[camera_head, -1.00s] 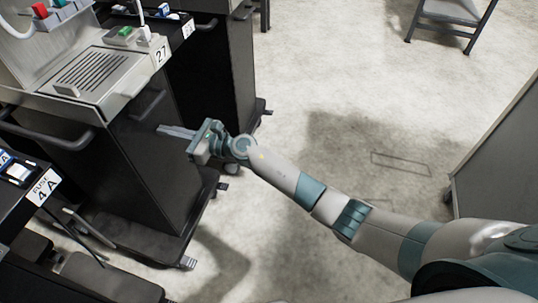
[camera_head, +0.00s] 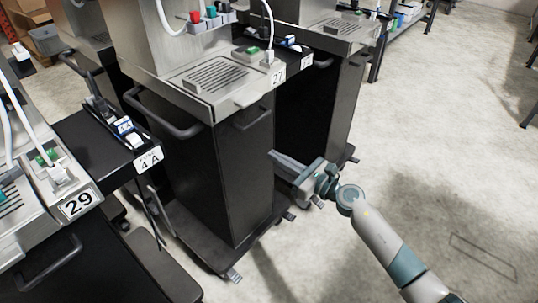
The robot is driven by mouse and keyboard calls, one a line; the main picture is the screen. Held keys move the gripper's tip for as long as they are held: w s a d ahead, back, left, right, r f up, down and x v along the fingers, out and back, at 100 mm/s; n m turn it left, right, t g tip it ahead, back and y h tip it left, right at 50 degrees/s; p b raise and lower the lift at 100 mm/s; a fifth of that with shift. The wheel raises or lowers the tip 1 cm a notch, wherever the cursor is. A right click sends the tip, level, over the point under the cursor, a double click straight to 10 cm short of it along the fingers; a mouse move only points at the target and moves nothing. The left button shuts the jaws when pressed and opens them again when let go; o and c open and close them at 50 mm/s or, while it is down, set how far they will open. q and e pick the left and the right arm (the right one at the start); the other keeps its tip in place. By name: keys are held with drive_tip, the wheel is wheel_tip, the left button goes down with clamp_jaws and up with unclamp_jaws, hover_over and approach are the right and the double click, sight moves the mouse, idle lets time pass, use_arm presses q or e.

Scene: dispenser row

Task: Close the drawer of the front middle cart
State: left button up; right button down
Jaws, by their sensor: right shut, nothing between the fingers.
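The middle cart (camera_head: 219,190), with the steel top marked 27, has a tall black body on a low black base. A thin steel ledge (camera_head: 254,96) juts out under its top on the right, above a recessed handle (camera_head: 251,118). I cannot make out the drawer clearly or tell how far out it is. My right gripper (camera_head: 281,161) is beside the lower right face of this cart, with its fingers pointing left towards it. It is shut and empty. I cannot tell if the fingertips touch the cart. My left gripper is out of view.
Another cart (camera_head: 311,108) stands just behind on the right. The cart marked 29 (camera_head: 62,245) is at the near left, beside a black shelf marked 4A (camera_head: 100,150). A workbench (camera_head: 408,25) stands at the back. The floor (camera_head: 440,150) on the right is clear.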

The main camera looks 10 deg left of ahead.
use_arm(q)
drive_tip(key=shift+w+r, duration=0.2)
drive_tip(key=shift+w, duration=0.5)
use_arm(e)
drive_tip(key=v, duration=0.7)
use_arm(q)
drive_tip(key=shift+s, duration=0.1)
